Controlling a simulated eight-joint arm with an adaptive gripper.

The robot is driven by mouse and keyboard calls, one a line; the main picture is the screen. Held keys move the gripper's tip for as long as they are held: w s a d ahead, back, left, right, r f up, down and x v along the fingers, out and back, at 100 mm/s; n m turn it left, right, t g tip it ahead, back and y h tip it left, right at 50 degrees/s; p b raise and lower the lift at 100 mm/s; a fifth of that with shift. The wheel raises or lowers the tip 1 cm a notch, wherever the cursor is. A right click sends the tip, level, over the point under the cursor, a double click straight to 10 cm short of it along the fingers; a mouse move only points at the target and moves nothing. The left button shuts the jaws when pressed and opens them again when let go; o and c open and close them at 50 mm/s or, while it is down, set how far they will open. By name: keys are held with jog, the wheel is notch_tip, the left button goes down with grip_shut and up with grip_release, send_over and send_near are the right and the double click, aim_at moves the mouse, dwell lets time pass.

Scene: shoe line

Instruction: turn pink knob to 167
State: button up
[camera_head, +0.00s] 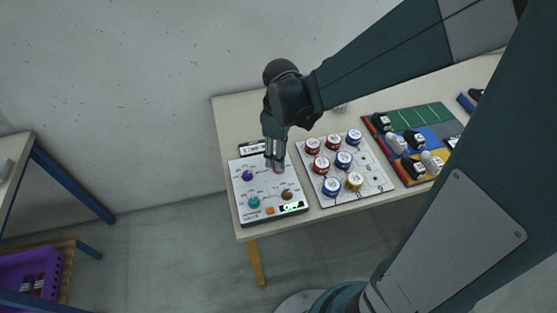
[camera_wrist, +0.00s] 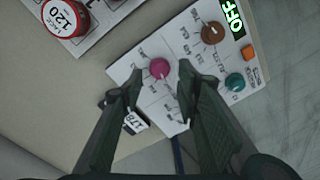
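The pink knob (camera_wrist: 159,68) sits on a white control panel (camera_wrist: 128,61) and carries a small white mark. My gripper (camera_wrist: 160,70) is open, with one finger on each side of the knob in the wrist view. I see gaps between fingers and knob; whether the tips are down at its height is unclear. In the head view my gripper (camera_head: 275,160) points down over the panel and hides most of the knob. The green display (camera_wrist: 233,17) reads OFF.
The panel also bears a brown knob (camera_head: 287,194), a teal knob (camera_head: 254,202), a purple knob (camera_head: 249,175) and an orange button (camera_head: 270,210). A small number sign (camera_wrist: 135,122) stands behind. To the right is a board with several round cans (camera_head: 331,186), then a coloured mat with shoes (camera_head: 414,168).

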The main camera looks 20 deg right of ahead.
notch_tip(320, 180, up, 9)
jog(key=shift+w+d+f, duration=0.15)
dwell(0.4)
dwell(0.6)
jog(key=s+d+r+m+t, duration=0.5)
jog(key=s+r+m+t, duration=0.2)
jog(key=s+m, duration=0.3)
jog(key=shift+s+d+r+m+t, duration=0.3)
jog(key=shift+s+r+m, duration=0.1)
jog(key=shift+s+r, duration=0.5)
dwell(1.6)
